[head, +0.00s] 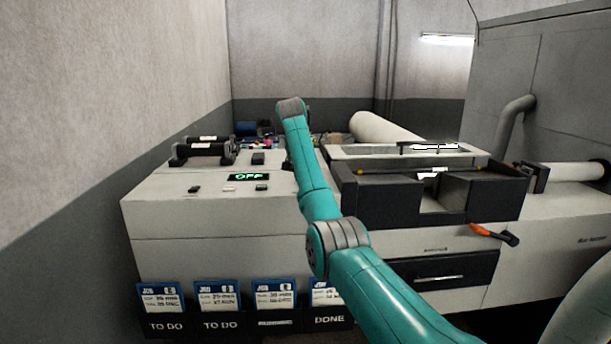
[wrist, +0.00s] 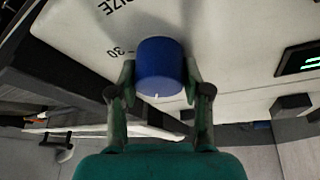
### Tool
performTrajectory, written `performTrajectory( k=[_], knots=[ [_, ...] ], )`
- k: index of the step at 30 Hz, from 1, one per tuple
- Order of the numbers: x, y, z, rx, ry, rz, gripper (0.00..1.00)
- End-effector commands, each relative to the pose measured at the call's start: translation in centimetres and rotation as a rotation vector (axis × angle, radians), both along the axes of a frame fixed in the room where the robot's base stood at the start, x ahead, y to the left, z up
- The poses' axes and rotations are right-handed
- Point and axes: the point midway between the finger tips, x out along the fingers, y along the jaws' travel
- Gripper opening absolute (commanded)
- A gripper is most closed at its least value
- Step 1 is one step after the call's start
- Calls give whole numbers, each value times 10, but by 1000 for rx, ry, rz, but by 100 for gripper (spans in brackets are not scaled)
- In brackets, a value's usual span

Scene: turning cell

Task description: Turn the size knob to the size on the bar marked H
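The blue size knob (wrist: 161,68) is in the middle of the wrist view, on a pale panel printed "SIZE" and "30". A short white mark shows on the knob's near edge. My gripper (wrist: 161,72) has one finger on each side of the knob, and both fingertips appear to touch it. In the head view my teal arm reaches over the machine top, and the gripper and knob cannot be made out. Two dark bars (head: 203,147) with white labels lie at the left of the machine top; their lettering is too small to read.
Job cards (head: 217,297) hang below. A dark open box (head: 388,198) and an orange-handled tool (head: 487,231) are at the right. A wall stands close on the left.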

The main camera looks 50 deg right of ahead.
Motion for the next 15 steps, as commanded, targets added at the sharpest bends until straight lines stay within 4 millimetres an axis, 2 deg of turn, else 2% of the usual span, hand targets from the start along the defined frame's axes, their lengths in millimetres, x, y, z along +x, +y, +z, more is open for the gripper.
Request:
performTrajectory(
  k=[8, 15],
  knots=[
    [0, 0, 0, 0, 0, 28, 13],
    [0, 0, -1, -1, -1, 152, 13]
  ],
)
